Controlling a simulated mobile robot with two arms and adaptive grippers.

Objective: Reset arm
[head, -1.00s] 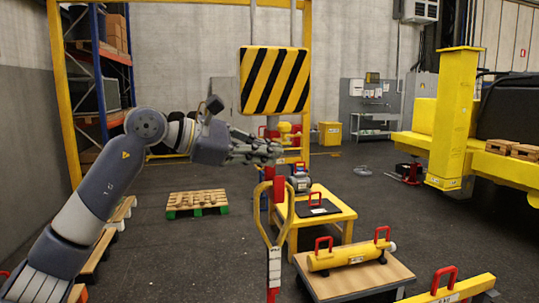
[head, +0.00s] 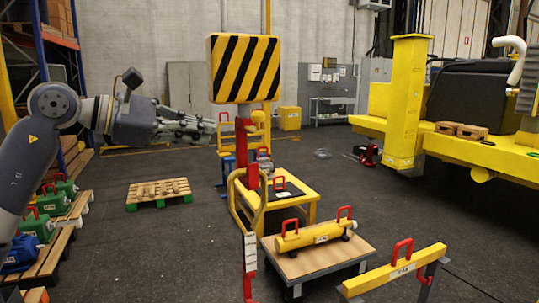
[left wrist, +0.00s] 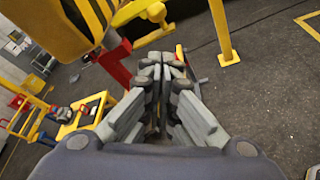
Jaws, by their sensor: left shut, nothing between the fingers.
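My left arm comes in from the left in the head view, raised above the floor. Its gripper (head: 205,127) is shut and empty, just left of the red post (head: 248,150) under the striped yellow-black block (head: 243,68). In the left wrist view the closed fingers (left wrist: 163,75) point ahead, with the striped block (left wrist: 55,25) and the red post (left wrist: 115,62) to their left. A gap to the post shows in the head view. My right gripper is not in view.
A yellow table (head: 305,207), a wooden-topped cart (head: 325,258) with a yellow cylinder (head: 314,236), and a yellow beam (head: 395,270) stand at the front right. A pallet (head: 159,192) lies on open floor. Pallets with green and blue items (head: 37,226) stand at left.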

